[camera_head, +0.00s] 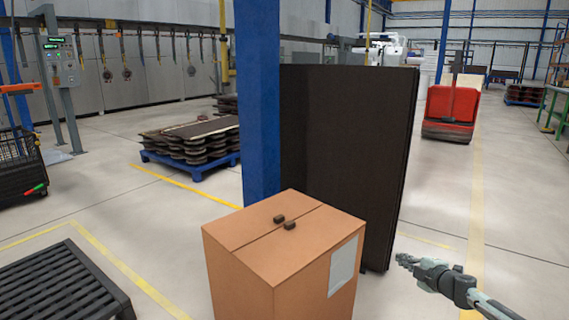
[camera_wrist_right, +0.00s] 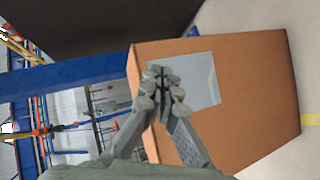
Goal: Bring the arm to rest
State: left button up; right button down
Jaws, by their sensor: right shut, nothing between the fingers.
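My right gripper (camera_head: 405,260) is in the head view at the lower right, its arm coming in from the right edge. It is to the right of the cardboard box and apart from it in that view. In the right wrist view, the gripper (camera_wrist_right: 163,78) has its fingers together with nothing between them. The box's side with a pale label shows behind the fingers there. My left gripper is not in either view.
A cardboard box (camera_head: 270,245) stands front centre, with two small dark pieces on top. Behind it are a blue column (camera_head: 259,100) and a tall dark panel (camera_head: 345,150). A black slatted platform (camera_head: 60,285) is at lower left. Floor right of my arm is clear.

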jog(key=s+d+f+m+g+h, duration=0.25)
jog(key=s+d+f+m, duration=0.2)
jog(key=s+f, duration=0.7)
jog(key=s+d+f+m+g+h, duration=0.25)
jog(key=s+f+m+h, duration=0.2)
jog(key=s+f, duration=0.65)
jog(key=s+d+f+m+g+h, duration=0.1)
jog(key=s+d+m+g, duration=0.2)
jog(key=s, duration=1.1)
jog(key=s+d+m+g, duration=0.1)
jog(key=s+d+g, duration=0.3)
jog(key=s, duration=1)
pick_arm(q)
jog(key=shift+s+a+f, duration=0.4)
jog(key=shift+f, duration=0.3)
pick_arm(e)
jog(key=s+a+f+m+y, duration=0.1)
jog(key=a+f, duration=0.3)
jog(key=a, duration=0.7)
jog(key=s+a+f+m+y, duration=0.1)
jog(key=s+a+f+y, duration=0.1)
jog(key=a, duration=0.8)
jog(key=shift+s+a+f+t, duration=0.35)
jog(key=shift+s+f, duration=0.35)
jog(key=shift+f, duration=0.7)
